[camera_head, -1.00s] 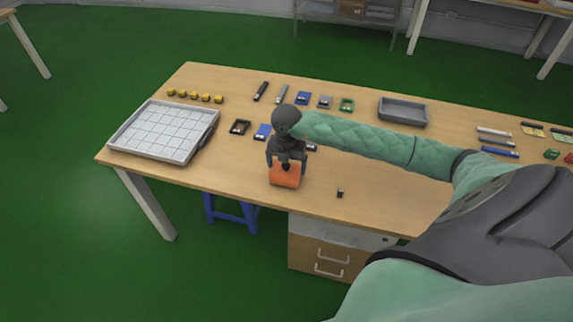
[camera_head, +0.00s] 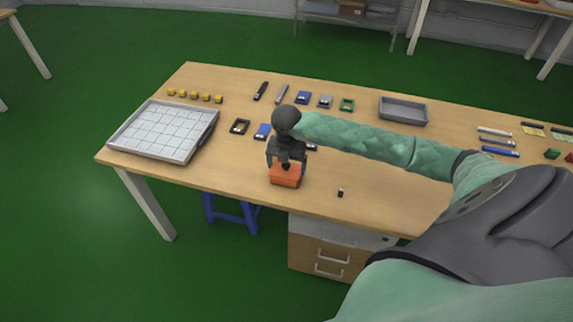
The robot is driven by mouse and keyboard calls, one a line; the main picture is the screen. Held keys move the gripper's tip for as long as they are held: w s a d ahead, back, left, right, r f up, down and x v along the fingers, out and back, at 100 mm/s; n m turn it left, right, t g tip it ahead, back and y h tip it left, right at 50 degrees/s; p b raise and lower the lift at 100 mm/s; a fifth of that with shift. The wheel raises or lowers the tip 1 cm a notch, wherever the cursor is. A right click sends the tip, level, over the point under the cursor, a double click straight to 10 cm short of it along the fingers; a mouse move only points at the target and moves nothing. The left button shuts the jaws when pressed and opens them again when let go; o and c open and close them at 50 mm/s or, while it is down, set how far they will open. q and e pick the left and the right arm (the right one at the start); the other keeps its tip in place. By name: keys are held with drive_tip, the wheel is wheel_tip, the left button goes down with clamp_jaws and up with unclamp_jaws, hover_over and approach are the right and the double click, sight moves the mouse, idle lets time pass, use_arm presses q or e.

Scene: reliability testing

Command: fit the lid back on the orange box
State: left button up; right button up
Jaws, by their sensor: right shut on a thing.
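The orange box (camera_head: 285,180) sits near the front edge of the wooden table, left of the middle. Its top looks flat and level. My right gripper (camera_head: 286,166) points down on it from above, its fingers at the top of the orange shape, shut on what looks like the orange lid. Lid and box share one colour, and the seam between them is too small to make out, so I cannot tell whether the lid is fully seated. My left gripper is not in view.
A small black piece (camera_head: 340,192) lies right of the box. A white gridded tray (camera_head: 160,132) is at the left end, a grey tray (camera_head: 403,111) at the back. Several small parts line the back. My right arm spans the table's right half. The front strip is mostly clear.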

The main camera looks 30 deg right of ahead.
sight(287, 171)
drive_tip(key=shift+s+f+b, duration=0.15)
drive_tip(key=shift+f+b, duration=0.2)
drive_tip(key=shift+f, duration=0.45)
drive_tip(key=shift+s+f+b, duration=0.1)
drive_tip(key=shift+f+b, duration=0.25)
drive_tip(key=shift+f, duration=0.4)
drive_tip(key=o, duration=1.2)
drive_tip(key=shift+c, duration=0.2)
drive_tip(key=shift+w, duration=0.2)
drive_tip(key=shift+w+r+p, duration=0.1)
drive_tip(key=shift+r+p, duration=0.25)
drive_tip(key=shift+r, duration=0.4)
drive_tip(key=shift+r+p, duration=1.25)
drive_tip(key=shift+r, duration=1.85)
